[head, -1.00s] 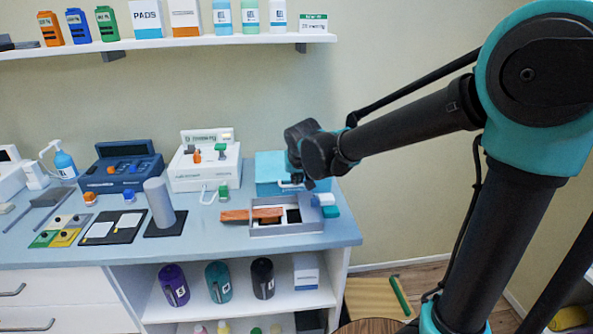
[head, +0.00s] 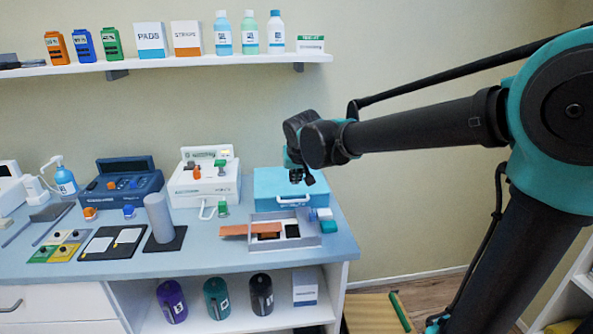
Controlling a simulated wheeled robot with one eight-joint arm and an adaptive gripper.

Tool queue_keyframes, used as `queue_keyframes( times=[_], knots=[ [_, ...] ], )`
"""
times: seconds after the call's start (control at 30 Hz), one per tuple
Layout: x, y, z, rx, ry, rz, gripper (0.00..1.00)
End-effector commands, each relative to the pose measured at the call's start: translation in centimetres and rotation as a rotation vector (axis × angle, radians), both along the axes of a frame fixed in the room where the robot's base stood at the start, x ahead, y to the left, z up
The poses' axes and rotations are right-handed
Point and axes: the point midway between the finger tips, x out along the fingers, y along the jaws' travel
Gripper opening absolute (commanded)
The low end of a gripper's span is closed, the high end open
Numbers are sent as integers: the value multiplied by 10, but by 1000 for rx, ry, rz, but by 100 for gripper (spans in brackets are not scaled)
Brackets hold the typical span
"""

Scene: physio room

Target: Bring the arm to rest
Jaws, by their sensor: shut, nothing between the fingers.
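My gripper (head: 302,177) hangs from the end of my arm in the head view, pointing down above the right end of the counter (head: 130,264). It is shut and empty, and its fingers look small and dark. It is in front of a light blue case (head: 268,184) with a handle and appears above a grey tray (head: 312,241). The arm reaches in from the right, its forearm nearly level.
The tray holds dark items, with an orange-brown strip (head: 236,230) at its left. A white device (head: 205,185) and a blue device (head: 122,190) stand further left. A wall shelf (head: 200,62) carries boxes and bottles. Bottles (head: 217,300) stand below the counter.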

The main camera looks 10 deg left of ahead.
Motion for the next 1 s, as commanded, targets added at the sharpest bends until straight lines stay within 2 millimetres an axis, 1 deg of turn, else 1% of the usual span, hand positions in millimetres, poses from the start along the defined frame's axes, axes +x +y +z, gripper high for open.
queue_keyframes(
  times=[0.03,0.1,0.3,0.43,0.47,0.53,0.57,0.67,0.7,0.77,0.8,0.87,0.9,0.97,1.0],
  knots=[
    [-7,-2,9,0,0,2,0],
    [-14,-3,20,0,0,3,0],
    [-28,-7,44,0,0,1,0],
    [-32,-10,50,0,1,0,0],
    [-33,-13,49,-1,2,-3,0],
    [-33,-25,43,-4,8,-15,0],
    [-33,-34,37,-7,13,-23,0],
    [-36,-76,10,-22,38,-61,0],
    [-39,-97,-4,-27,50,-78,0],
    [-47,-129,-27,-35,72,-106,0],
    [-54,-151,-42,-39,86,-123,0],
    [-67,-180,-63,-43,107,-149,0],
    [-77,-198,-78,-45,122,-164,0],
    [-94,-224,-99,-47,143,-188,0],
    [-107,-240,-112,-46,157,-202,0]
  ],
)
